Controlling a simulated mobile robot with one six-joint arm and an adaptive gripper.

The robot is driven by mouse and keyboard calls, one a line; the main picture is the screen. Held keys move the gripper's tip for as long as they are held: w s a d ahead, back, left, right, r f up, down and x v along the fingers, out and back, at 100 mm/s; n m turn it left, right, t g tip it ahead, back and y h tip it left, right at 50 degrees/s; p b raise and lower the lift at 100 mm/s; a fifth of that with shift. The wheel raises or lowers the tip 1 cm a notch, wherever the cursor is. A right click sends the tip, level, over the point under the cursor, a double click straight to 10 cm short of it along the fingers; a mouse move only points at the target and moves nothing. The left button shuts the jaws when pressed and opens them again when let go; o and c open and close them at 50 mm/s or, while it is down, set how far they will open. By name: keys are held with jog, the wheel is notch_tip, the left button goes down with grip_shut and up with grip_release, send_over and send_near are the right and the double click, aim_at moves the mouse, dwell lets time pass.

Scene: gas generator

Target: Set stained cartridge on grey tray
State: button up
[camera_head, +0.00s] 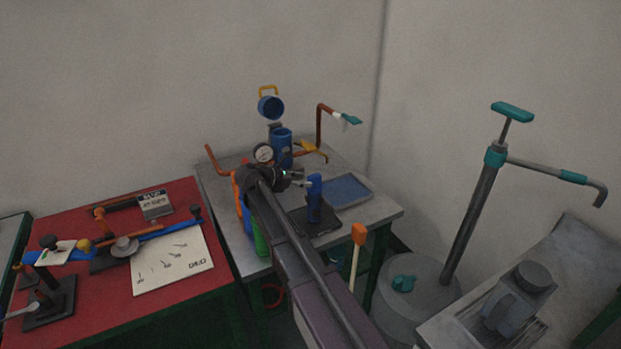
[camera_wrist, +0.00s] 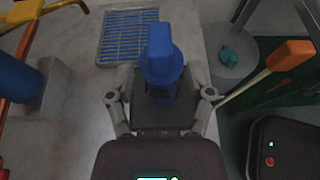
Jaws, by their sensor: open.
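My gripper (camera_wrist: 163,96) is open, with its two fingers apart on either side of an upright blue piece (camera_wrist: 160,45). I cannot tell if the fingers touch it. In the head view my gripper (camera_head: 300,181) is beside the same blue piece (camera_head: 314,200). This piece stands on a dark grey tray (camera_head: 326,228), which also shows under it in the wrist view (camera_wrist: 180,117). No stain can be made out on the piece, so I cannot tell if it is the stained cartridge. A second, grey-rimmed tray with a blue slatted inside (camera_head: 348,190) lies behind it.
A blue housing (camera_head: 282,146) with its lid raised, a gauge (camera_head: 263,153) and copper pipes stand at the back of the grey table (camera_head: 385,209). An orange-headed mallet (camera_head: 358,236) leans at the table's front. A red table (camera_head: 190,196) is at the left, a hand pump (camera_head: 478,190) at the right.

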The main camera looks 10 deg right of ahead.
jog(key=p+v, duration=0.2)
jog(key=v, duration=0.5)
jog(key=shift+a, duration=0.15)
jog(key=shift+s, duration=0.1)
dwell(0.3)
jog(key=s+d+f+m+g+y, duration=0.25)
jog(key=s+d+f+m, duration=0.2)
jog(key=s, duration=0.25)
jog(key=s+d+f+m+g+y, duration=0.1)
jog(key=s+d+f+m+y, duration=0.35)
jog(key=s+m, duration=0.2)
jog(key=s+d+f+m+y, duration=0.1)
jog(key=s+f+m+y, duration=0.1)
jog(key=s+m+y, duration=0.4)
jog(key=s+m, duration=0.4)
jog(key=s, duration=0.2)
jog(key=shift+s+f+m+g, duration=0.2)
jog(key=shift+m+g, duration=0.1)
jog(key=shift+g, duration=0.05)
